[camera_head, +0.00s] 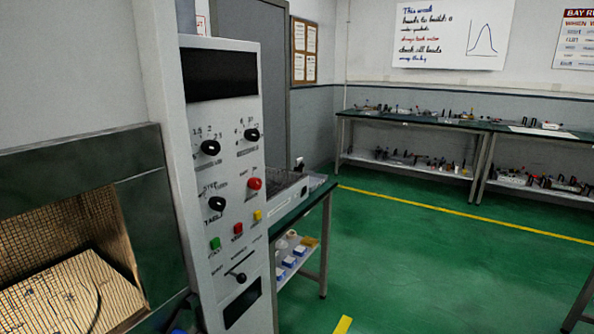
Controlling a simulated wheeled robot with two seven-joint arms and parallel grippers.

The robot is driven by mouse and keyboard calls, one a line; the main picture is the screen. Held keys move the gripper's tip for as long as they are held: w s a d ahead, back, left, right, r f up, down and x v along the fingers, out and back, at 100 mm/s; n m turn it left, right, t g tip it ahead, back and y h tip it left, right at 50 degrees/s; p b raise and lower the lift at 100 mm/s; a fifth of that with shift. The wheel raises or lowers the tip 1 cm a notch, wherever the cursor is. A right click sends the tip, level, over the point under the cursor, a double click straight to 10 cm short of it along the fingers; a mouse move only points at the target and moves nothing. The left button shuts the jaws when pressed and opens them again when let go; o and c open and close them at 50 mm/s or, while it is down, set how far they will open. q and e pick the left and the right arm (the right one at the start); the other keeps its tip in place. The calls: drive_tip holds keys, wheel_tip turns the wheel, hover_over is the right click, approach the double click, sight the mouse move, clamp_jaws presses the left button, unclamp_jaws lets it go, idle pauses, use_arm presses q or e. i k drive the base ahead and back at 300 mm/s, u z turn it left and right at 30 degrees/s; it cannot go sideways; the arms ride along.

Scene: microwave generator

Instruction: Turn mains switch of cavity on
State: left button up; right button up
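A tall grey control panel (225,120) stands left of centre, beside the cavity (60,260) with its mesh window. The panel has black knobs (210,148), a red knob (254,184), and green (214,243), red (238,228) and yellow (257,215) buttons. Low on it is a black-tipped lever switch (239,277) on a slot. The labels are too small to read surely, so I cannot tell which control is the mains switch. The display (220,73) at the top is dark. Neither of my grippers is in view.
A green-topped bench (305,212) stands right behind the panel, with small items on its lower shelf. Benches with equipment (411,122) line the back wall. The green floor (420,270) with yellow lines is open in the middle. Another bench edge shows at far right.

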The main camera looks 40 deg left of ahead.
sight(255, 184)
drive_tip(key=i, duration=3.75)
drive_tip(key=u, duration=3.1)
